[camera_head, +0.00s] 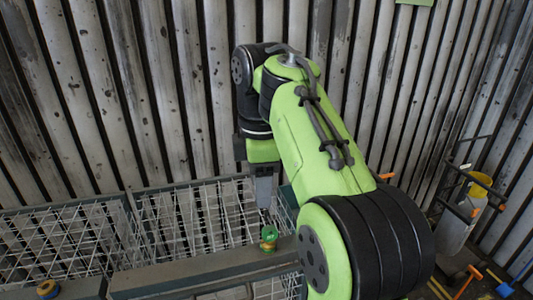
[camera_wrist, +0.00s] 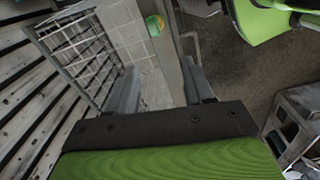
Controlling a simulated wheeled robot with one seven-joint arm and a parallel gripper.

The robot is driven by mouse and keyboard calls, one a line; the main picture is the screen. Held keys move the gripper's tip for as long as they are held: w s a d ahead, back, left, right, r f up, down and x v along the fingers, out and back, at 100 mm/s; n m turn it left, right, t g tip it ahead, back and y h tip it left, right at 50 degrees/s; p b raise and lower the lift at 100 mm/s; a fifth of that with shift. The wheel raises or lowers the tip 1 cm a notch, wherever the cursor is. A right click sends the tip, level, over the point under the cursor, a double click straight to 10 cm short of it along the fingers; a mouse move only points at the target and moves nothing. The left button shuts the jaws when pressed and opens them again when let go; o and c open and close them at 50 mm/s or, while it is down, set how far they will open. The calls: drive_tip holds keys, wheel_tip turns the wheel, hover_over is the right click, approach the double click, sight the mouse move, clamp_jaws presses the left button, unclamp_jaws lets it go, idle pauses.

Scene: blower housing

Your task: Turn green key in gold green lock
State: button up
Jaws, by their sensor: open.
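A green key and gold lock (camera_head: 268,238) sit on top of a grey metal rail (camera_head: 200,275) in the head view. The green and gold piece (camera_wrist: 154,25) also shows near the top of the wrist view, at the rail's side; key and lock are hard to tell apart there. My gripper (camera_head: 264,200) points down, above and slightly behind the lock in the head view. In the wrist view my gripper (camera_wrist: 158,66) has its two grey fingers spread wide, with nothing between them. It is apart from the key.
Wire mesh cages (camera_head: 60,238) stand behind the rail, before a corrugated wall (camera_head: 140,90). A yellow bucket (camera_head: 478,188) and scattered tools (camera_head: 468,280) are at right. A grey box (camera_wrist: 300,115) is at the wrist view's right.

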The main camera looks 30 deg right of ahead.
sight(269, 228)
drive_tip(key=shift+n, duration=0.7)
drive_tip(key=f+b, duration=0.1)
drive_tip(key=f, duration=0.3)
drive_tip(key=d+f+b, duration=0.1)
drive_tip(key=f, duration=0.4)
drive_tip(key=d+f, duration=0.1)
drive_tip(key=f, duration=0.3)
drive_tip(key=shift+w+d+f+b, duration=0.1)
drive_tip(key=shift+w+f+b, duration=0.15)
drive_tip(key=shift+b, duration=0.15)
drive_tip(key=shift+f, duration=0.6)
clamp_jaws()
drive_tip(key=shift+r, duration=0.1)
